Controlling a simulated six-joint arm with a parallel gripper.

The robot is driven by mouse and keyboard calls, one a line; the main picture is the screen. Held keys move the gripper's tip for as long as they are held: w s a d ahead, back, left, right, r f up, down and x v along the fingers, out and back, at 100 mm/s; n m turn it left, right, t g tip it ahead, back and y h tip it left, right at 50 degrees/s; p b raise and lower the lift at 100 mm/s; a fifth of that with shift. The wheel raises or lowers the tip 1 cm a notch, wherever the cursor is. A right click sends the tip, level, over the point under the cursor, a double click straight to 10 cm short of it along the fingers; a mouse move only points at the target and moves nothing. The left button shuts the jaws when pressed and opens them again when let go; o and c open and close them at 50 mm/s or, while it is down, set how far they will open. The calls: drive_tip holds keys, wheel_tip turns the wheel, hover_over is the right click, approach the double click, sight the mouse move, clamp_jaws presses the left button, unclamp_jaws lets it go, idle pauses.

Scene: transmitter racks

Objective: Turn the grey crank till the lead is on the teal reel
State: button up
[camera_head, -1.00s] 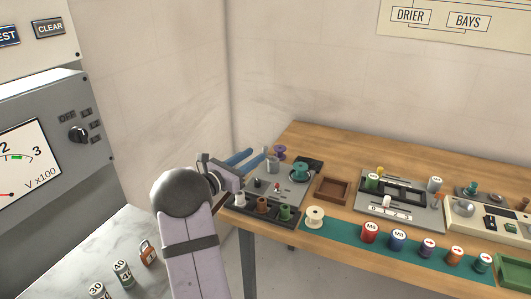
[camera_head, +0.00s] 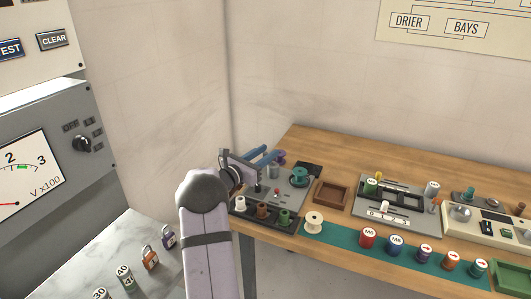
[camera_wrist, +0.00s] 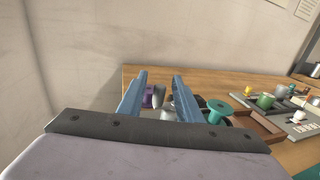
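The teal reel (camera_head: 300,176) stands on a grey winding panel (camera_head: 292,203) at the left end of the bench; it also shows in the wrist view (camera_wrist: 217,111). A purple reel (camera_head: 281,160) is behind it, partly hidden by my fingers. A grey cylinder (camera_head: 273,171) stands left of the teal reel; I cannot tell whether it is the crank. A small red-tipped part (camera_head: 277,191) is in front. My gripper (camera_wrist: 160,74) has its blue fingers apart above the panel, with nothing between the tips. The lead cannot be made out.
A black holder with white, brown and green spools (camera_head: 262,211) lines the panel's front. A cream spool (camera_head: 314,222) and a brown tray (camera_head: 331,194) are to the right. Several labelled spools stand on a green strip (camera_head: 345,237). The wall is close behind.

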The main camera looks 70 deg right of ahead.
clamp_jaws()
drive_tip(key=shift+d+f+m+g+b, duration=0.15)
drive_tip(key=shift+m+g+b, duration=0.2)
drive_tip(key=shift+b, duration=0.65)
drive_tip(key=shift+f+m+g+y+b, duration=0.1)
drive_tip(key=shift+m+g+y+b, duration=0.25)
drive_tip(key=shift+g+b, duration=0.65)
drive_tip(key=b, duration=0.1)
drive_tip(key=m+g+b, duration=0.1)
drive_tip(key=b, duration=0.1)
drive_tip(key=shift+d+r+m+g+y, duration=0.25)
drive_tip(key=shift+d+r+m+y, duration=0.05)
drive_tip(key=shift+y, duration=0.05)
drive_tip(key=shift+d+r+m+g+y, duration=0.2)
drive_tip(key=shift+m+g+y, duration=0.2)
drive_tip(key=shift+g, duration=0.2)
drive_tip(key=shift+s+m+g+y, duration=0.1)
drive_tip(key=shift+m+g+y, duration=0.4)
drive_tip(key=shift+f, duration=0.1)
